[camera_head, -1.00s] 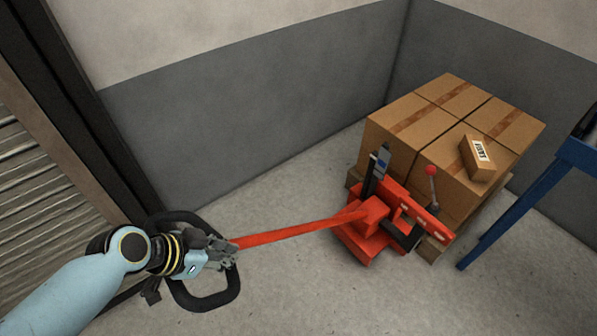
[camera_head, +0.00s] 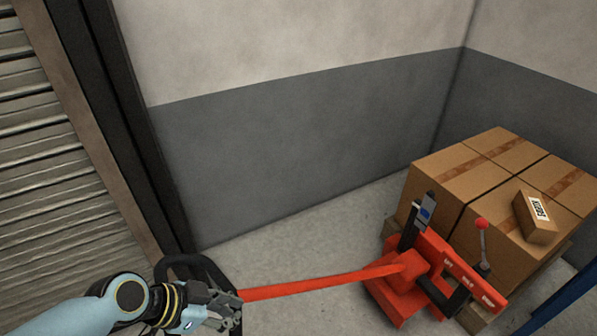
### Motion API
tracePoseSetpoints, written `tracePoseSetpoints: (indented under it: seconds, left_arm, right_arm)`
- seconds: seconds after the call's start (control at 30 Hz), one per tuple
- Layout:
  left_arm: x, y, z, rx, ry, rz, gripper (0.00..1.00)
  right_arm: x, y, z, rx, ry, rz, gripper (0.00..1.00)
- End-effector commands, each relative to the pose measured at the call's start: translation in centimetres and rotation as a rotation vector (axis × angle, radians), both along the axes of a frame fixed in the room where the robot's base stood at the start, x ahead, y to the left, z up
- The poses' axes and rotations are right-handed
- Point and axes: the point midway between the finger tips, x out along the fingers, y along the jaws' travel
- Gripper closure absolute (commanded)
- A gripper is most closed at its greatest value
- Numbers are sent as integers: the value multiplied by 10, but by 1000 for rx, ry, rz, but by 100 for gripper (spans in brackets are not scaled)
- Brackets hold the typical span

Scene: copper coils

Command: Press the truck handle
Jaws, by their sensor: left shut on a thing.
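The red pallet truck (camera_head: 407,283) stands at the lower right in the head view. Its long red handle bar (camera_head: 320,284) reaches left, nearly level, to a black loop grip (camera_head: 190,262). My left gripper (camera_head: 232,308) is shut on the handle, where the red bar meets the black loop. The gripper's fingers partly hide that joint, and the lower part of the loop is hidden or outside the picture. My right gripper is not in view.
Brown cartons (camera_head: 462,181) sit on a wooden pallet at the truck, with a small labelled box (camera_head: 536,222) on top. Grey walls (camera_head: 290,140) stand behind. A slatted shutter (camera_head: 50,200) is at left, and a blue frame (camera_head: 560,306) at lower right. Some floor (camera_head: 345,226) is clear.

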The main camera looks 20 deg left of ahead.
Motion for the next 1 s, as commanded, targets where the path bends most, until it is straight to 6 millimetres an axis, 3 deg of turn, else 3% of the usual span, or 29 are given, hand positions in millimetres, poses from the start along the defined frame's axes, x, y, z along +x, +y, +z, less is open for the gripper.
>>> tracePoseSetpoints:
  seconds: [0.03, 0.27, 0.6, 1.0]
  left_arm:
    - [-15, 6, -8, 21, 38, -10, 100]
    - [14, -3, 39, 7, 5, 4, 100]
    - [-32, 34, 78, 8, 3, 3, 100]
    - [-47, 46, 94, 2, -1, 8, 100]
  right_arm:
    - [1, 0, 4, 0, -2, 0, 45]
    - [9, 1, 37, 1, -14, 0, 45]
    - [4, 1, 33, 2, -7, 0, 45]
    - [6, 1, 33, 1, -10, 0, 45]
